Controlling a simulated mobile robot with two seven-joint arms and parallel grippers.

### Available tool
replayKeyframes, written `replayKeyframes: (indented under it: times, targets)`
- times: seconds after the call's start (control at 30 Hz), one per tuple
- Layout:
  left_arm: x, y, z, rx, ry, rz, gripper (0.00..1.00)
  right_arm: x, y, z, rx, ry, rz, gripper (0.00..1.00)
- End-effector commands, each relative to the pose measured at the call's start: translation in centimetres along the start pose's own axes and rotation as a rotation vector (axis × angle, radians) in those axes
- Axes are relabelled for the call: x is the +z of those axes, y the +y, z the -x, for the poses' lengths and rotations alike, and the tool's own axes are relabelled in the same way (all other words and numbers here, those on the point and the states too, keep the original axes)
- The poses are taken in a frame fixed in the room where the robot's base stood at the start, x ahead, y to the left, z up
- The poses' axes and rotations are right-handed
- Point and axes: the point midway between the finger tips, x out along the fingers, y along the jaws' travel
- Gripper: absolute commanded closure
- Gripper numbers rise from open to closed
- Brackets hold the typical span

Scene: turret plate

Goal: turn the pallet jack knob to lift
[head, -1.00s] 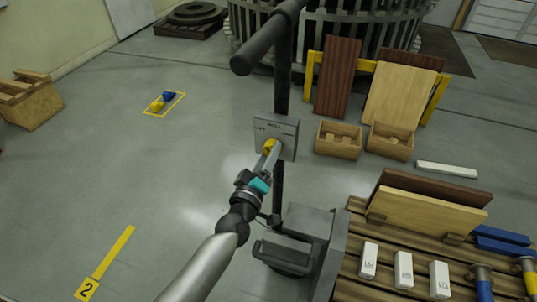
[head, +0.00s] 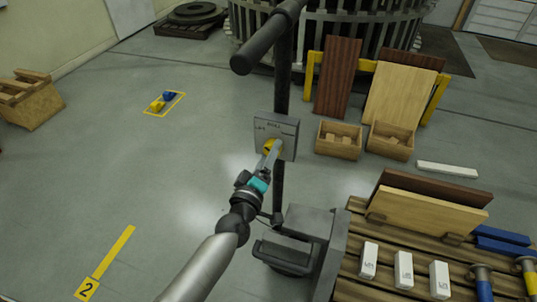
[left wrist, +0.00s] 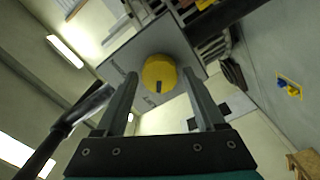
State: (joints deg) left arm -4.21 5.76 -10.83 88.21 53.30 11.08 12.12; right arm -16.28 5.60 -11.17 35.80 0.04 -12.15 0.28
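The yellow knob (head: 268,144) sits on the grey panel (head: 288,134) of the pallet jack's dark upright post. In the left wrist view the round knob (left wrist: 159,72) lies between the two fingers, with a dark mark near its lower edge. My left gripper (head: 270,153) reaches the panel from below, its fingers at the knob. In the left wrist view the left gripper (left wrist: 160,75) is open, one finger on each side of the knob with a visible gap. Part of the panel lettering is hidden or too small to read. My right gripper is out of view.
The pallet jack's dark handle bar (head: 265,40) stands above the panel. A slatted pallet (head: 360,286) with boards and white blocks is at lower right. Two wooden bins (head: 338,153) stand right of the post. The floor to the left is mostly clear.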

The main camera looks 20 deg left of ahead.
Motion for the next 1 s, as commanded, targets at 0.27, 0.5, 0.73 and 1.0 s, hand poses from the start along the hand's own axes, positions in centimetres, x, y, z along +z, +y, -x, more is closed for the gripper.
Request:
replayKeyframes:
  times: [0.27, 0.5, 0.73, 1.0]
  targets:
    - [0.0, 0.0, 0.0, 0.001, 0.001, -0.002, 0.14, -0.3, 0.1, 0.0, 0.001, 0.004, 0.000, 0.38]
    - [-0.1, 0.0, 0.8, 0.000, 0.001, -0.003, 0.14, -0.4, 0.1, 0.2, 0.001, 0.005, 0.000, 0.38]
    - [0.0, 0.0, 4.4, -0.002, -0.002, -0.004, 0.14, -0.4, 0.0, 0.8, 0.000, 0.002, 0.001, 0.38]
    - [0.0, 0.0, 9.5, -0.003, -0.003, -0.003, 0.14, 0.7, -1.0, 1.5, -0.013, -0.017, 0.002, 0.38]
